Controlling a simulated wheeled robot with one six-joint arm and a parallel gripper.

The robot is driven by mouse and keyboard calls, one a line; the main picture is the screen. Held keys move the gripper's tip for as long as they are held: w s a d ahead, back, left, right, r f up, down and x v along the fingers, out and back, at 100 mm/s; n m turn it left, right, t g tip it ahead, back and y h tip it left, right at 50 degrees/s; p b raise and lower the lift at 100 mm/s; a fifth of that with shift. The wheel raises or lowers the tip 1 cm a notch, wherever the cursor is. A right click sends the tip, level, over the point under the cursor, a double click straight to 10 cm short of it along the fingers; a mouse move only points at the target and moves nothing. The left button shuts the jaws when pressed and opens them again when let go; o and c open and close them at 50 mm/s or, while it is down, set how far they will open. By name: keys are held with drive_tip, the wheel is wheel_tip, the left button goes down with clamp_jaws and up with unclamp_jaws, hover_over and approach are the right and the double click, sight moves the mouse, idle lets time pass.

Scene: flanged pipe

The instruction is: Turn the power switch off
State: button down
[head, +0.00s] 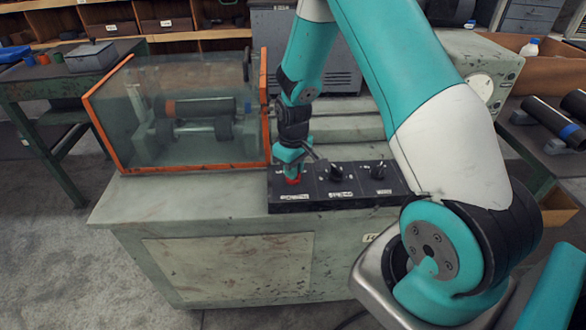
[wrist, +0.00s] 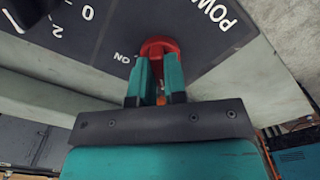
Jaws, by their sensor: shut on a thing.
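The power switch is a red knob (head: 293,181) at the left end of a black control panel (head: 300,203) on the machine's top. In the wrist view the red knob (wrist: 158,46) sits beside the letters "POW", with "ON" printed at its left. My gripper (head: 291,172) comes down on the knob from above. In the wrist view my gripper's teal fingers (wrist: 157,72) are closed around the knob's sides. The fingers hide part of the knob, and I cannot tell its exact angle.
Two dark knobs (head: 337,173) (head: 378,168) sit to the right on the same panel. A clear guard box with an orange frame (head: 104,130) stands close on the left, over rollers. The machine's front left top (head: 160,200) is bare.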

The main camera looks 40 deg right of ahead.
drive_tip(key=c, duration=1.2)
unclamp_jaws()
drive_tip(key=shift+o, duration=0.2)
wheel_tip(320, 180, up, 18)
drive_tip(key=shift+f+b, duration=0.25)
drive_tip(key=shift+b, duration=0.15)
drive_tip(key=s+a+r+n+y, duration=0.2)
drive_tip(key=s+a+r, duration=0.1)
drive_tip(key=s+a, duration=0.8)
drive_tip(key=s+a+r+n+y, duration=0.2)
drive_tip(key=s+a+r, duration=0.2)
drive_tip(key=s+a, duration=0.7)
drive_tip(key=shift+s+a+r+n, duration=0.15)
drive_tip(key=shift+s+r+n, duration=0.05)
drive_tip(key=shift+r+n, duration=0.1)
